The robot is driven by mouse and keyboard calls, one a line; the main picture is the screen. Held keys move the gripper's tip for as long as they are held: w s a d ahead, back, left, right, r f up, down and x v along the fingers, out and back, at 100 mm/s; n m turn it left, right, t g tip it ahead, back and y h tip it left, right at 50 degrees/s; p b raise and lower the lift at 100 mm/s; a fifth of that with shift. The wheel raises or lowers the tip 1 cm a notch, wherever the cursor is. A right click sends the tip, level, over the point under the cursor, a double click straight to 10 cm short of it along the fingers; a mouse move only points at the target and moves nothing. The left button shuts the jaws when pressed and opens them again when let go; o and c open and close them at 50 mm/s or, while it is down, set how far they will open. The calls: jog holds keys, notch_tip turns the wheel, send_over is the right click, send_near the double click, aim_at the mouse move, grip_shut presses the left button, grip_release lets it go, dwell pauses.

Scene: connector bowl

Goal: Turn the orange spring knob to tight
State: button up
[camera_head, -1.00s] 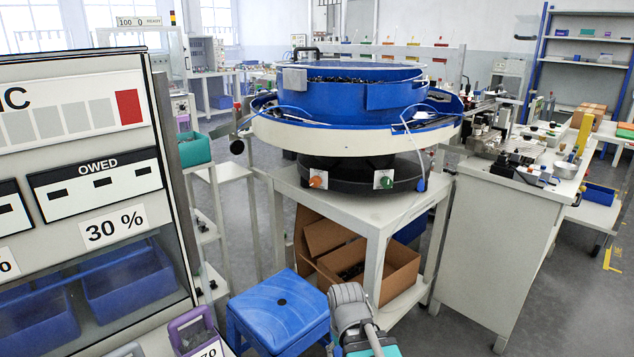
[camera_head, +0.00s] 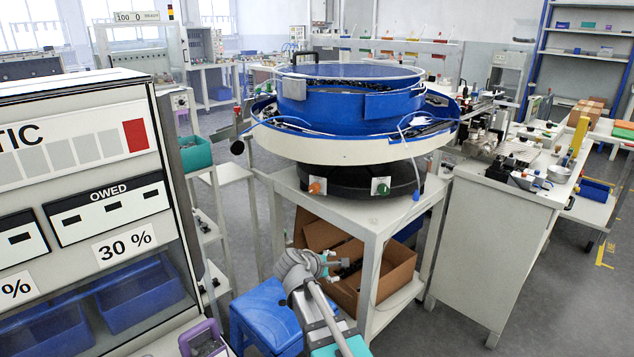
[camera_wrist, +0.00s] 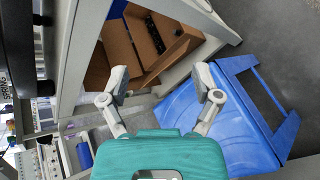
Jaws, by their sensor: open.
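The orange spring knob (camera_head: 316,187) sits on a small white plate on the dark base of the blue bowl feeder (camera_head: 350,100), on the left of its front side. A green knob (camera_head: 382,188) sits on a similar plate to its right. In the head view my arm is low in front of the feeder stand, well below the knobs and apart from them. In the wrist view my gripper (camera_wrist: 163,90) is open, its two grey fingers spread with nothing between them. The orange knob does not show clearly in the wrist view.
A blue stool (camera_head: 265,318) stands beside my arm; it also shows in the wrist view (camera_wrist: 225,130). Cardboard boxes (camera_head: 385,270) lie under the white feeder stand (camera_head: 372,235). A cabinet with blue bins (camera_head: 140,295) is at left, a grey workbench (camera_head: 490,240) at right.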

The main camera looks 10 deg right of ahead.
jog(key=w+a+r+n+t+h+p, duration=0.1)
jog(key=w+a+r+n+t+p, duration=0.2)
jog(key=w+r+n, duration=0.4)
jog(key=n+t+p, duration=0.1)
jog(key=n+t, duration=0.4)
jog(key=n, duration=0.1)
send_near(313, 189)
jog(key=s+a, duration=0.2)
jog(key=shift+w, duration=0.1)
jog(key=shift+w+d, duration=0.1)
jog(key=shift+w, duration=0.05)
jog(key=x, duration=1.3)
jog(key=shift+d, duration=0.3)
grip_shut()
jog(key=shift+d, duration=0.25)
jog(key=shift+a+h, duration=0.15)
jog(key=shift+h, duration=0.15)
